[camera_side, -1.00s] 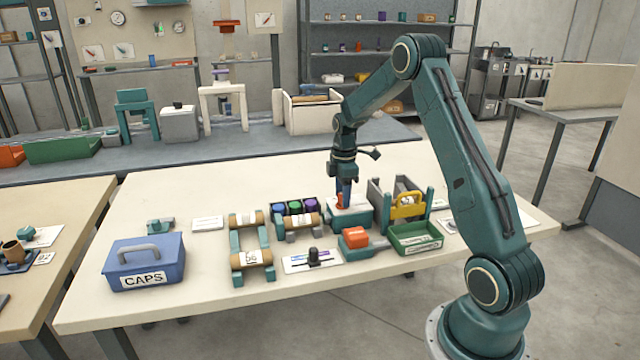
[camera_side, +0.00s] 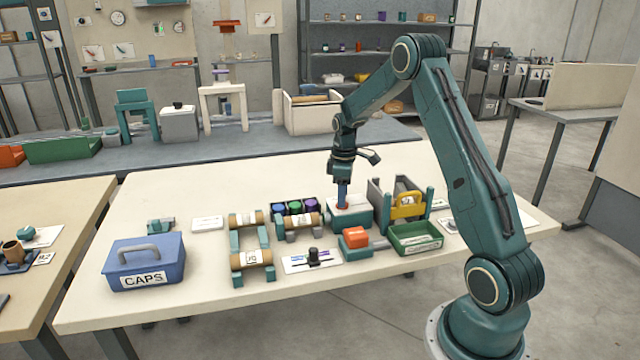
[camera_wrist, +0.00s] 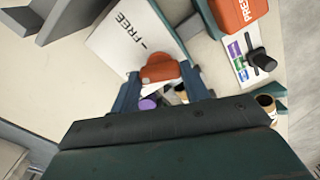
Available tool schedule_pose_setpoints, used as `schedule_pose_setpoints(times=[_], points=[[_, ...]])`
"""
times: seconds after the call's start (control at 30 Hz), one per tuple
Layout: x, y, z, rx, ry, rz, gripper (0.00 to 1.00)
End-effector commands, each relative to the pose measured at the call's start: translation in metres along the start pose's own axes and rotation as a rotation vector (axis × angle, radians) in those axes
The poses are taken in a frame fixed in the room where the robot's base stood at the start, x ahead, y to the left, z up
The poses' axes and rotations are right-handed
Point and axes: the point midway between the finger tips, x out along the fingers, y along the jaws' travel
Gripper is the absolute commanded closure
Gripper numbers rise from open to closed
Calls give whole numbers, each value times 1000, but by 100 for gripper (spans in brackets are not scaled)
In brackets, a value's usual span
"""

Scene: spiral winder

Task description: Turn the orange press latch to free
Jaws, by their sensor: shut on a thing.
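The orange press latch (camera_wrist: 160,68) sits between the two blue fingers of my gripper (camera_wrist: 165,85) in the wrist view, and the fingers are shut on it. A white label reading "FREE" (camera_wrist: 130,35) with a dash mark lies beside it. In the side view my gripper (camera_side: 342,205) points straight down onto the white-topped teal block (camera_side: 352,212) that carries the latch. There the fingers mostly hide the latch. From these views I cannot tell exactly how the latch lines up with the mark.
An orange block marked "PRES" (camera_wrist: 238,12) stands near the latch. A grey holder with a yellow handle (camera_side: 406,206) and a green tray (camera_side: 416,238) stand to the right. Roll stands (camera_side: 250,250) and the blue CAPS box (camera_side: 145,262) are left.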

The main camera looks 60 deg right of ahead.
Motion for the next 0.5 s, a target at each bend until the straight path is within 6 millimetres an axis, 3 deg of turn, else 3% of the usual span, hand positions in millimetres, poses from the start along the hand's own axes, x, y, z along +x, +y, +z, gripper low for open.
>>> schedule_pose_setpoints(times=[0.5], points=[[-1,0,0,490,0,1,77]])
